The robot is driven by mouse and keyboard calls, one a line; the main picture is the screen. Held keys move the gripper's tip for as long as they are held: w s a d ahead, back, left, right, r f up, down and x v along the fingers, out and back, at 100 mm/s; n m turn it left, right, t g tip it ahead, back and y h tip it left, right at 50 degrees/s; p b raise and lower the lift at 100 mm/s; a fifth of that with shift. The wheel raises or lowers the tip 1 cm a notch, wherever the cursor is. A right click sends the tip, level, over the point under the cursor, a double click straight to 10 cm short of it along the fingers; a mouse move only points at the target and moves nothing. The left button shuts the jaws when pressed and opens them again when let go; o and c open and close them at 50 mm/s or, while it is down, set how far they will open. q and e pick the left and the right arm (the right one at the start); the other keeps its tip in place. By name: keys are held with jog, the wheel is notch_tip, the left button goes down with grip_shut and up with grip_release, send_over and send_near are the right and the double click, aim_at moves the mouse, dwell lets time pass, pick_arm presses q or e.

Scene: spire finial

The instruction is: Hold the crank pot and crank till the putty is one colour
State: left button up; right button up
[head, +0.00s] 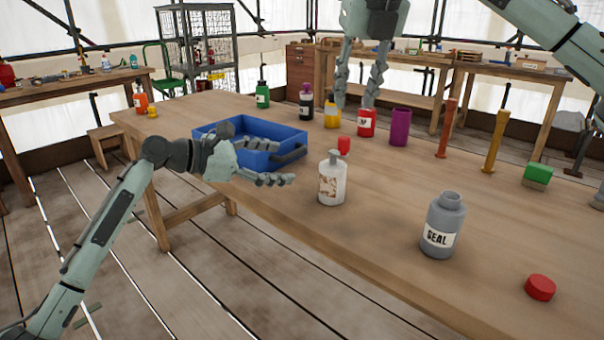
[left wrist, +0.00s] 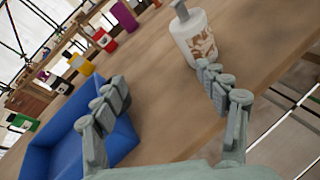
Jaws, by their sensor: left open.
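The crank pot (head: 331,186) is a white upright pot with brown and white patches on its front. A crank with a red knob (head: 343,146) stands on its top. The pot is on the wooden table and also shows in the left wrist view (left wrist: 194,42). My left gripper (head: 286,163) is open and empty, low over the table to the left of the pot. In the left wrist view the pot is beyond the right fingertips, apart from the gripper (left wrist: 161,76). My right gripper (head: 354,104) is open and points down, near the yellow and red bottles behind the pot.
A blue tray (head: 216,151) lies beside my left gripper. A grey bottle marked SEAL (head: 442,225) and a red cap (head: 540,287) are at right. A yellow bottle (head: 331,117), red bottle (head: 366,125) and purple cup (head: 400,127) stand behind.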

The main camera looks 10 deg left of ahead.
aim_at(333, 180)
pick_arm(q)
jog(key=d, duration=0.2)
jog(key=s+d+n+g, duration=0.1)
jog(key=d, duration=0.1)
jog(key=s+d+f+n+g, duration=0.1)
jog(key=shift+s+d+f, duration=0.1)
jog(key=shift+d, duration=0.3)
jog(key=x, duration=0.7)
jog(key=shift+d+f, duration=0.2)
jog(key=shift+d, duration=0.1)
jog(key=shift+n, duration=0.3)
jog(key=c, duration=1.4)
jog(key=shift+o, duration=0.2)
